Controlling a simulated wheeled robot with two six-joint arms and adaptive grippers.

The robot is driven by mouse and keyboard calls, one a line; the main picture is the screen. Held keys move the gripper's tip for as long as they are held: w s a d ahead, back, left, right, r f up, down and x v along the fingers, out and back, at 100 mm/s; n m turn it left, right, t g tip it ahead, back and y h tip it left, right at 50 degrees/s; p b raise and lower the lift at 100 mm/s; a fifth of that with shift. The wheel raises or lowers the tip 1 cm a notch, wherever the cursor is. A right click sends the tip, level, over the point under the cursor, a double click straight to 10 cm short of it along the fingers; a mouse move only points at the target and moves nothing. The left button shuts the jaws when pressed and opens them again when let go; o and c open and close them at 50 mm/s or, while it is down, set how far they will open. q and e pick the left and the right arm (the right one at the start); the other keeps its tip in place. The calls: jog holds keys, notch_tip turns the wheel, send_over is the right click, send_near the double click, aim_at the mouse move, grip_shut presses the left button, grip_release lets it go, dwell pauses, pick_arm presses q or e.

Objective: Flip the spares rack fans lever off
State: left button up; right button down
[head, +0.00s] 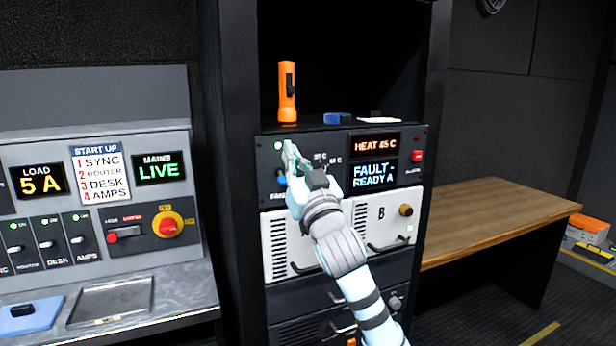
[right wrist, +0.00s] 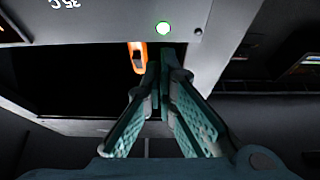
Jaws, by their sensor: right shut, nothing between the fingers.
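The spares rack panel (head: 338,185) is dark, with a green lamp (head: 278,146), a HEAT 45 C display (head: 376,145) and a FAULT READY A display (head: 374,174). A small blue-tipped control (head: 281,181) shows at its left, just left of my gripper; I cannot tell its setting or read a label. My right gripper (head: 288,150) is shut and empty in front of the panel's upper left, hiding part of it. My left gripper is not in view.
An orange flashlight (head: 287,93) stands on the rack shelf beside a blue item (head: 337,118). Below the panel are white modules with handles, one marked B (head: 382,212). A power console (head: 100,190) is at left, a wooden desk (head: 495,215) at right.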

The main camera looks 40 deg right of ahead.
jog(key=w+f+b+v, duration=0.1)
jog(key=f+b+v, duration=0.1)
jog(key=v, duration=0.7)
jog(key=shift+s+b, duration=0.4)
jog(key=shift+b, duration=0.1)
jog(key=shift+f, duration=0.25)
